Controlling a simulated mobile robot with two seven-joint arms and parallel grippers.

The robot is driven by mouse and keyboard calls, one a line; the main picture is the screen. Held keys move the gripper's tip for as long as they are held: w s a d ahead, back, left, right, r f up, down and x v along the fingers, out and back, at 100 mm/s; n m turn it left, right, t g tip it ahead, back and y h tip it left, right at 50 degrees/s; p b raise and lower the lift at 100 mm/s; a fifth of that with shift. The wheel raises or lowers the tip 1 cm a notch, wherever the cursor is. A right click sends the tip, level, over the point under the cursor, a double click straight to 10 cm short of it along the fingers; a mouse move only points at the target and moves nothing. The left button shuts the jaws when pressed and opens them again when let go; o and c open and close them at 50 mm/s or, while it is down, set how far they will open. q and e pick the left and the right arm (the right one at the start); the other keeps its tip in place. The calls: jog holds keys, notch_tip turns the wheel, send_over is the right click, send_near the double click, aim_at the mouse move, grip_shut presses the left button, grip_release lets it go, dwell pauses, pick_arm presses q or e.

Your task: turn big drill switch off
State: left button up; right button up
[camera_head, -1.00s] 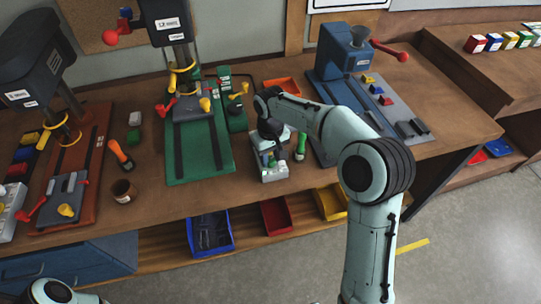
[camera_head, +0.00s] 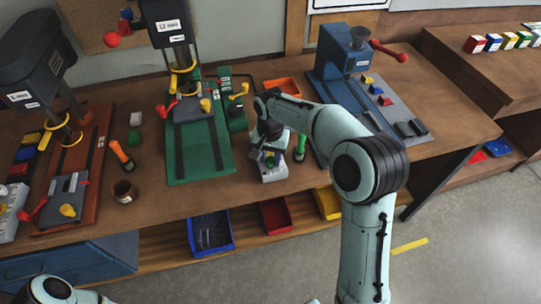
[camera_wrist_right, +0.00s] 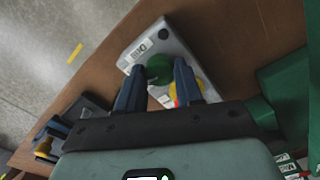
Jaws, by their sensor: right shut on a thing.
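A grey switch box (camera_head: 273,176) stands near the front edge of the bench, right of the green drill base, and also shows in the right wrist view (camera_wrist_right: 198,52). It has a white label, a round green knob (camera_wrist_right: 159,67) and a yellow part (camera_wrist_right: 186,91) with a bit of red. My right gripper (camera_wrist_right: 158,77) has its two blue-grey fingers on either side of the green knob and is shut on it. In the head view the right gripper (camera_head: 266,151) is over the box and hides much of its top. My left gripper is out of view; only part of that arm shows.
The big green-based drill (camera_head: 195,140) stands to the left, and a blue machine (camera_head: 345,52) to the right. A green-handled tool (camera_head: 300,148) lies close to the box's right. An orange tray (camera_head: 283,86) sits behind. Coloured bins (camera_head: 277,214) are below the bench edge.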

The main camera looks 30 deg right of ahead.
aim_at(271, 160)
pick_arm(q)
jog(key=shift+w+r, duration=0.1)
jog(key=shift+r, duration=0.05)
pick_arm(e)
jog(key=shift+m, duration=1.5)
jog(key=o, duration=1)
jog(key=shift+o, duration=0.2)
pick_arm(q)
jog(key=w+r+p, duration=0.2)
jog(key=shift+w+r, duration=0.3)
pick_arm(e)
notch_tip(271, 160, up, 14)
jog(key=shift+f, duration=0.25)
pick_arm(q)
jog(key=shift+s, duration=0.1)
pick_arm(e)
jog(key=shift+f, duration=0.1)
